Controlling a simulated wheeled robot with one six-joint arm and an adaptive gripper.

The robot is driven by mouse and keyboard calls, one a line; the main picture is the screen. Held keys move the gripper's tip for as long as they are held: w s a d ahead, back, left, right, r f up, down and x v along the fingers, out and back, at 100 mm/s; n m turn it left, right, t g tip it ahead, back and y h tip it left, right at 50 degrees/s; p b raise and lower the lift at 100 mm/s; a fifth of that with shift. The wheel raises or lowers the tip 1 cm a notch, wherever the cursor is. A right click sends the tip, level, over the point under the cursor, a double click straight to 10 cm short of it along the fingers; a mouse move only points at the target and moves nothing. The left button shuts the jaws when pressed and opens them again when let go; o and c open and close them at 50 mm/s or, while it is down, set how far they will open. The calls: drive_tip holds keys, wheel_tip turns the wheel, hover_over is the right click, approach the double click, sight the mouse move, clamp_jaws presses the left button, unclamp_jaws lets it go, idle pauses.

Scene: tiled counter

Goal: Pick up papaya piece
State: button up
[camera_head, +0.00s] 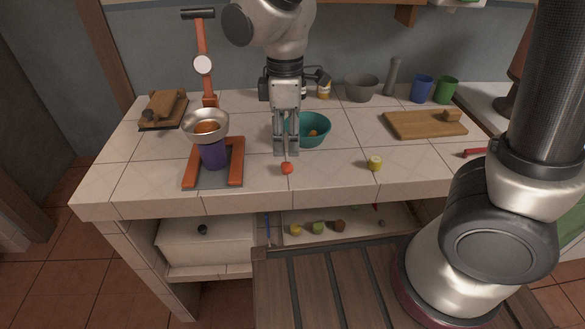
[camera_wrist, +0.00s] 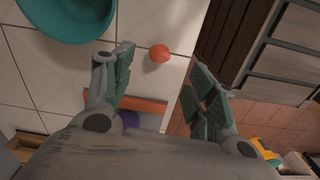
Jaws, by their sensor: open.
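A small rounded orange-red piece (camera_head: 287,168), apparently the papaya piece, lies on the tiled counter near its front edge. My gripper (camera_head: 286,152) points down just behind it in the head view, open and empty. In the wrist view the piece (camera_wrist: 159,53) shows between the two spread fingers of my gripper (camera_wrist: 162,58), nearer the left finger. Neither finger appears to touch it. Their exact height above the counter is hard to tell.
A scale with an orange-red base (camera_head: 236,164) and metal pan (camera_head: 190,125) stands to the left. A yellow piece (camera_head: 375,163) and a cutting board (camera_head: 400,124) lie to the right.

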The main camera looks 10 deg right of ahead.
sight(287, 164)
wheel_tip(287, 164, down, 8)
drive_tip(key=shift+r, duration=0.15)
drive_tip(key=c, duration=0.9)
